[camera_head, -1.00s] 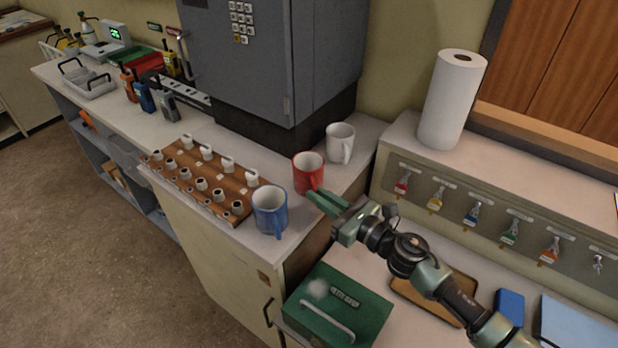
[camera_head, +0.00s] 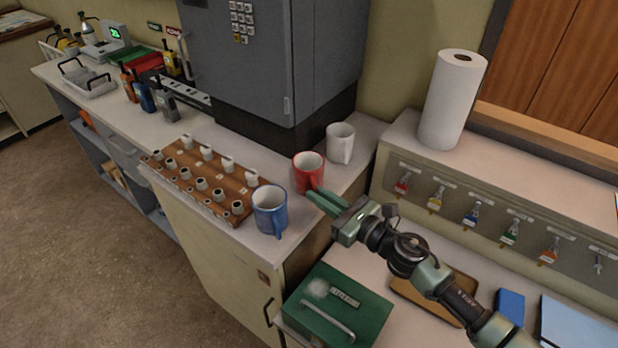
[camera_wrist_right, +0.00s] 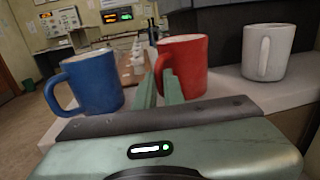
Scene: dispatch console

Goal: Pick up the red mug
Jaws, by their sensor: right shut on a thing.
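The red mug (camera_head: 307,174) stands upright on the counter, between the blue mug and the white mug. Its handle points toward my right gripper (camera_head: 318,197). The two green fingers of that gripper are shut on the mug's handle. In the right wrist view, the red mug (camera_wrist_right: 187,62) is straight ahead and the fingertips (camera_wrist_right: 161,88) sit at its handle, partly hiding it. The mug appears to rest on the counter. My left gripper is not in view.
A blue mug (camera_head: 268,208) stands close on the left, near the counter's front edge. A white mug (camera_head: 340,143) stands behind on the right. A wooden rack (camera_head: 225,185) with small white and grey pieces lies left. A green box (camera_head: 335,305) sits below the arm.

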